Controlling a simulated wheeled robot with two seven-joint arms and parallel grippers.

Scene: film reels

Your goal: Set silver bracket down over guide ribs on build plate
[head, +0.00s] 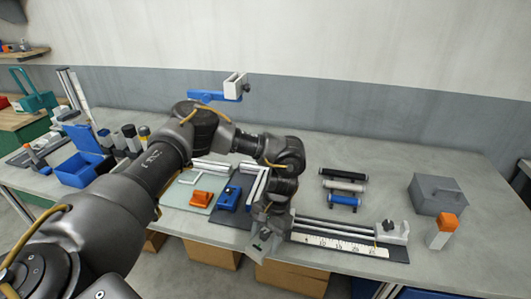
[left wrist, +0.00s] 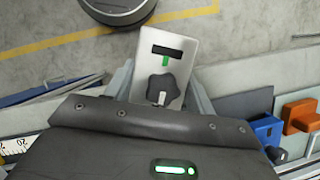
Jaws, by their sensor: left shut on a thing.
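My left gripper (head: 264,232) is shut on the silver bracket (head: 262,244), above the front edge of the workbench. In the left wrist view, the silver bracket (left wrist: 182,44) is a flat plate with a dark slot, a green mark and a black knob. The fingers of my left gripper (left wrist: 161,72) are on either side of it. A dark grey plate (head: 228,219), perhaps the build plate, lies left of the gripper with a blue block (head: 229,198) on it. My arm hides part of this area, and I cannot make out guide ribs. My right gripper is not in view.
An orange block (head: 201,199) lies on a pale mat (head: 183,219). Right of the gripper are a rail fixture with a scale (head: 340,245), several handle bars (head: 343,185), a grey box (head: 437,194) and an orange-topped block (head: 441,231). A blue bin (head: 83,172) stands left.

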